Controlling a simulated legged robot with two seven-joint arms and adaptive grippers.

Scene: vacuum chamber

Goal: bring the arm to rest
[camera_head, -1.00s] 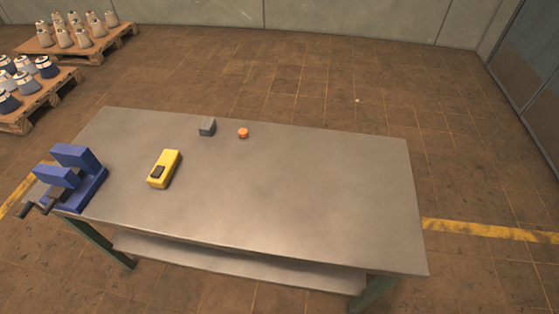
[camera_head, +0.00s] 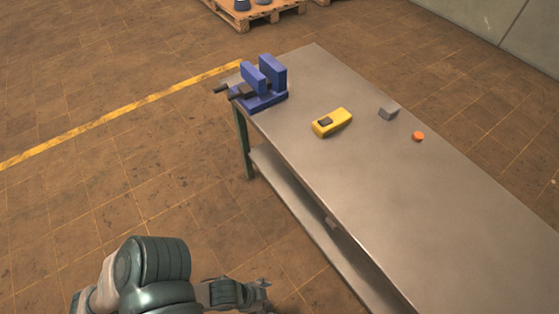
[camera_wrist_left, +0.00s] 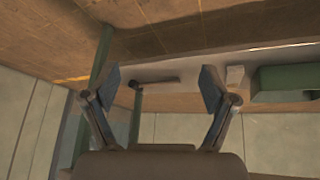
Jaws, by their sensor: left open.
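My left arm (camera_head: 155,275) comes in at the bottom of the head view, on the floor side of the metal table (camera_head: 340,170). Its gripper (camera_head: 262,292) is low, in front of the table's near edge and apart from it. In the left wrist view the two fingers of the left gripper (camera_wrist_left: 160,84) are spread wide with nothing held between them. Grey metal and green legs of what looks like the table show behind the fingers. My right gripper is in neither current view.
On the table are a blue vise (camera_head: 264,84), a yellow device (camera_head: 332,122), a grey block (camera_head: 389,113) and an orange disc (camera_head: 418,136). A lower shelf (camera_head: 300,198) runs beneath. A pallet (camera_head: 262,14) stands behind. Floor at left is clear.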

